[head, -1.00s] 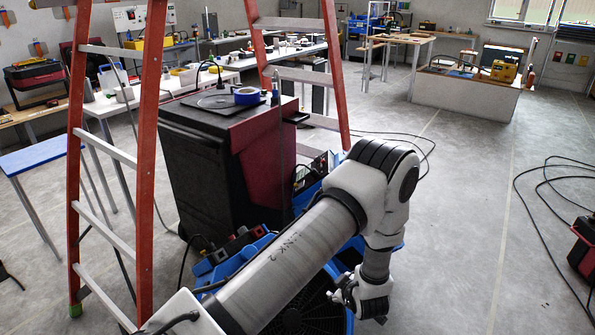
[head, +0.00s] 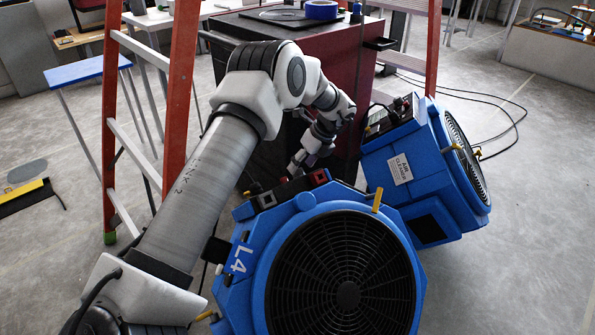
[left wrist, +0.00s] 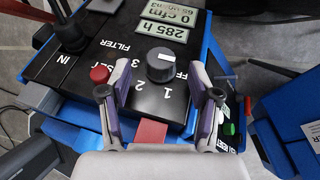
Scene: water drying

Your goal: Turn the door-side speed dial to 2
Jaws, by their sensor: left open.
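The speed dial (left wrist: 161,66) is a round dark knob with a pale mark on its upper right side. It sits on a black control panel (left wrist: 100,57) with printed labels, including 1, 2 and OFF, beside it. My left gripper (left wrist: 164,78) is open, with one finger on each side of the dial's near side; I cannot tell whether they touch it. In the head view, my left gripper (head: 298,166) reaches down to the panel on the far side of the blue machine marked L4 (head: 235,285). The dial cannot be made out there. My right gripper is not in view.
A second blue machine (head: 430,160) labelled AIR CLEANER stands to the right. A dark red-sided cabinet (head: 275,27) is behind my gripper, and orange ladder legs (head: 183,110) flank it. A red button (left wrist: 99,74) and a digital display (left wrist: 168,28) are near the dial.

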